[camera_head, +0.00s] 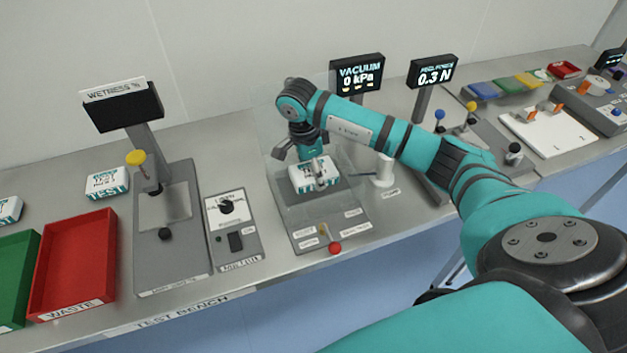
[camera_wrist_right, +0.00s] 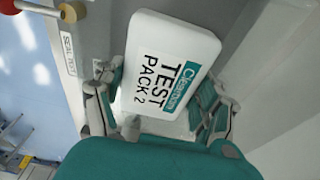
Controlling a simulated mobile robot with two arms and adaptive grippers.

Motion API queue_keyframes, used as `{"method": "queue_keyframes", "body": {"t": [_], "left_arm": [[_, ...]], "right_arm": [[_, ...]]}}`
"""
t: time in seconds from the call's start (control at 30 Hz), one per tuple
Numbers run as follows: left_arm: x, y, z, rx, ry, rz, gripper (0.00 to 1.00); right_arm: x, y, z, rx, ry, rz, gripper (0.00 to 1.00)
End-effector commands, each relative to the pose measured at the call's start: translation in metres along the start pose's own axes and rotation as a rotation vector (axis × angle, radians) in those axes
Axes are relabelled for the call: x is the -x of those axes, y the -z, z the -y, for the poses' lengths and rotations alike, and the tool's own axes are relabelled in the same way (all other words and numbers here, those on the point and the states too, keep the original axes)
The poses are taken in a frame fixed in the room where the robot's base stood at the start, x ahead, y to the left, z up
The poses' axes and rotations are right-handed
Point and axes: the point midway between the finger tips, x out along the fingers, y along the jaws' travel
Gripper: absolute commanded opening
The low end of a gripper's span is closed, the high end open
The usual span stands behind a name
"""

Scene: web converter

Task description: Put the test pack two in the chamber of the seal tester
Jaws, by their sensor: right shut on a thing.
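Test pack two (camera_wrist_right: 172,68), a white pack with a teal band and the words "TEST PACK 2", is held between the fingers of my right gripper (camera_wrist_right: 160,105) in the right wrist view. In the head view the pack (camera_head: 303,182) is at the seal tester (camera_head: 295,228), inside its clear-walled chamber area under the "VACUUM 0 kPa" display (camera_head: 358,75). My right gripper (camera_head: 318,172) is over the pack there. I cannot tell whether the pack touches the chamber floor. My left gripper is not in view.
A red waste bin (camera_head: 72,262) and a green bin (camera_head: 15,275) stand at the left. The wetness tester (camera_head: 165,225) and a small dial box (camera_head: 232,230) stand left of the seal tester. Another pack (camera_head: 106,183) lies behind the red bin. A peel-force station stands to the right.

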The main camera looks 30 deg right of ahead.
Motion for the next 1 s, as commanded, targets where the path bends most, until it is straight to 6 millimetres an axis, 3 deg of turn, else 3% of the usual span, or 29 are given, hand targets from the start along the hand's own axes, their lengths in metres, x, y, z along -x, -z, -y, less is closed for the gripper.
{"method": "queue_keyframes", "body": {"t": [0.43,0.8,0.83,1.0], "left_arm": [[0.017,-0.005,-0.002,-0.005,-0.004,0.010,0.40],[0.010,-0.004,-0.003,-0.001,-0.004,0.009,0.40],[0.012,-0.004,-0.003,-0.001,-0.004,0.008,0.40],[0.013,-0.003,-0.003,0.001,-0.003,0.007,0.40]], "right_arm": [[-0.045,-0.008,0.000,0.003,0.000,0.002,0.33],[-0.052,-0.009,0.001,0.004,0.003,0.001,0.33],[-0.051,-0.008,0.001,0.004,0.003,0.001,0.74],[-0.050,-0.008,0.001,0.004,0.002,0.001,0.96]]}}
